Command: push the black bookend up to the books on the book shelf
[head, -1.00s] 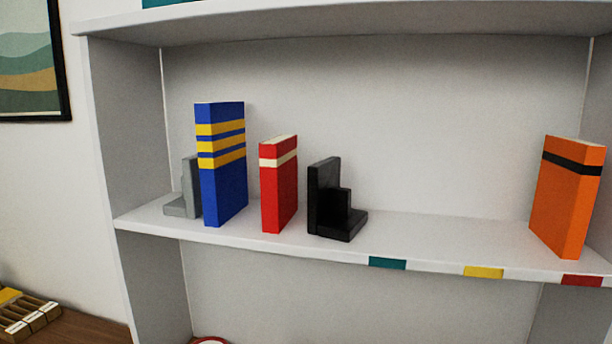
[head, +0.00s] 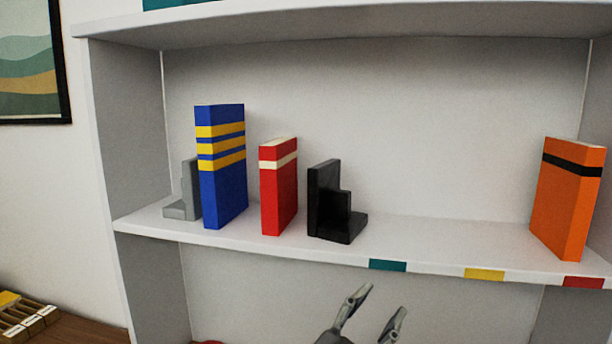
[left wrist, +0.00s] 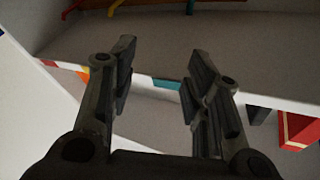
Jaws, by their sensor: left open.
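The black bookend (head: 330,205) stands upright on the middle board of the book shelf (head: 470,238), just right of the red book (head: 279,188), with a narrow gap between them. A blue book (head: 222,165) with yellow bands stands left of the red book, apart from it. A grey bookend (head: 186,195) is at the blue book's left side. My left gripper (head: 378,308) is open and empty, below the board's front edge and right of the black bookend. In the left wrist view, its open fingers (left wrist: 160,65) point toward the shelf, and the red book (left wrist: 300,127) shows at right. My right gripper is not seen.
An orange book (head: 568,200) with a black band stands at the right of the same board. The board between it and the black bookend is clear. Teal (head: 388,265), yellow (head: 484,273) and red (head: 583,282) marks line the front edge. Another board (head: 350,22) is above.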

